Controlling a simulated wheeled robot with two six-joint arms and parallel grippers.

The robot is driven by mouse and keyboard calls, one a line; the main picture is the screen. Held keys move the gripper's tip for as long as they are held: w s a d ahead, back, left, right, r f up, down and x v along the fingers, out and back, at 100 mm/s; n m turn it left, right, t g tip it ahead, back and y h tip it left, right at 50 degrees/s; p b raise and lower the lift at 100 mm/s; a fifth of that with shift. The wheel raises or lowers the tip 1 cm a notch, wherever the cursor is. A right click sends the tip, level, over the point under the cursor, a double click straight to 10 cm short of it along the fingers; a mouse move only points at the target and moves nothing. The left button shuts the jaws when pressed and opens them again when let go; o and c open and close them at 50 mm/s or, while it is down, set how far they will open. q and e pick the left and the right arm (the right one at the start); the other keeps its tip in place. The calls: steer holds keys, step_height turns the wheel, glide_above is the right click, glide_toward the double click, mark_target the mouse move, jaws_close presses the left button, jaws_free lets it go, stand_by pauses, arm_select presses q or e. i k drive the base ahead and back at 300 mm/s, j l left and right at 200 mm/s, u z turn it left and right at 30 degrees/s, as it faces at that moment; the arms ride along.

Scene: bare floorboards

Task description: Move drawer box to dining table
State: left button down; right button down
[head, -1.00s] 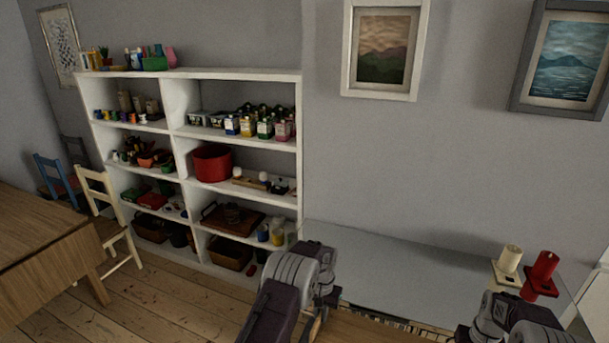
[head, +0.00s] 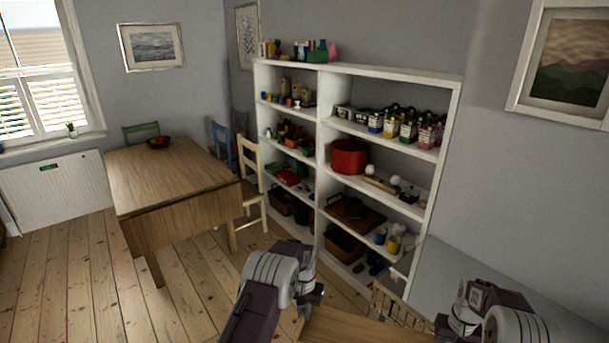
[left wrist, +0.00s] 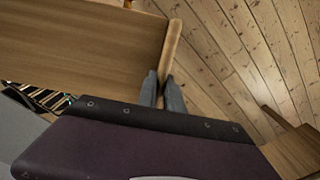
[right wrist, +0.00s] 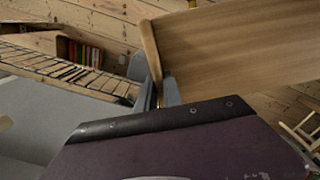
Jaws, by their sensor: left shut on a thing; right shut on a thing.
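The drawer box (head: 355,328) is a wooden box, partly cut off at the bottom of the head view between my two arms. My left gripper (head: 304,312) is shut on its left side. In the left wrist view the fingers (left wrist: 162,92) pinch the box's edge (left wrist: 172,45). My right gripper is shut on the opposite side; in the right wrist view its fingers (right wrist: 155,88) close on the edge beside the wooden panel (right wrist: 235,45). The box is held above the floor.
A white shelf unit (head: 390,75) full of items stands against the wall ahead. A cream chair (head: 250,175), a blue chair (head: 222,143) and a green chair (head: 141,131) stand around the table. Bare floorboards (head: 90,270) are clear in front of the table.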

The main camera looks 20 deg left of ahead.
mark_target(161, 173)
steer(key=u, duration=1.8)
steer(key=i+u, duration=0.4)
steer(key=i, duration=0.15)
steer(key=i+l+u, duration=0.2)
steer(key=i, duration=1.5)
steer(key=i+j+u, duration=0.25)
steer(key=i, duration=0.65)
steer(key=i+l+u, duration=0.1)
steer(key=i+u, duration=0.15)
steer(key=i, duration=0.7)
steer(key=i+l+z, duration=0.1)
steer(key=i+z, duration=0.2)
steer(key=i, duration=0.25)
steer(key=i+z, duration=0.3)
steer(key=i, duration=0.3)
steer(key=i+j+z, duration=0.2)
steer(key=i+z, duration=0.15)
steer(key=i, duration=0.2)
steer(key=i+z, duration=0.7)
steer(key=i+j+z, duration=0.1)
steer(key=i+z, duration=0.15)
steer(key=z, duration=0.15)
steer(key=i+l+z, duration=0.1)
steer(key=i+z, duration=0.15)
steer(key=z, duration=0.15)
steer(key=i+z, duration=0.25)
steer(key=z, duration=0.15)
steer(key=i+z, duration=0.25)
steer(key=z, duration=0.4)
